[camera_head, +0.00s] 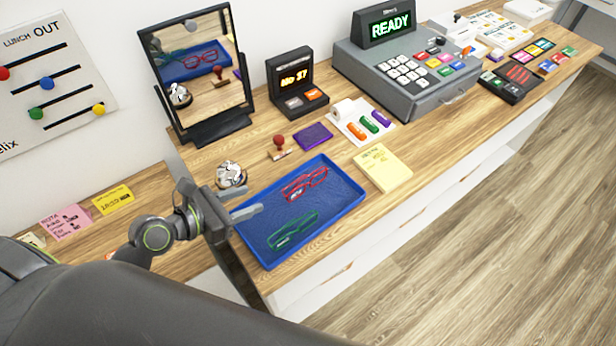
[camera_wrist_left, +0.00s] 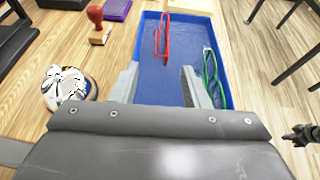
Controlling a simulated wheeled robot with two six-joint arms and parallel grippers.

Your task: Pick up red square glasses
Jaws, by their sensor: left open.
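Red square glasses (camera_head: 305,183) lie in the far part of a blue tray (camera_head: 352,196) on the wooden counter. Green glasses (camera_head: 293,231) lie in the same tray, nearer its front. My left gripper (camera_head: 252,204) is open and empty over the tray's left edge, apart from both pairs. In the left wrist view the red glasses (camera_wrist_left: 163,38) show ahead of the open left gripper (camera_wrist_left: 157,85), and the green glasses (camera_wrist_left: 212,75) are partly hidden behind its right finger.
A red-handled stamp (camera_head: 279,146), purple pad (camera_head: 313,136) and yellow notepad (camera_head: 383,168) lie around the tray. A mirror (camera_head: 203,75) and cash register (camera_head: 405,72) stand behind.

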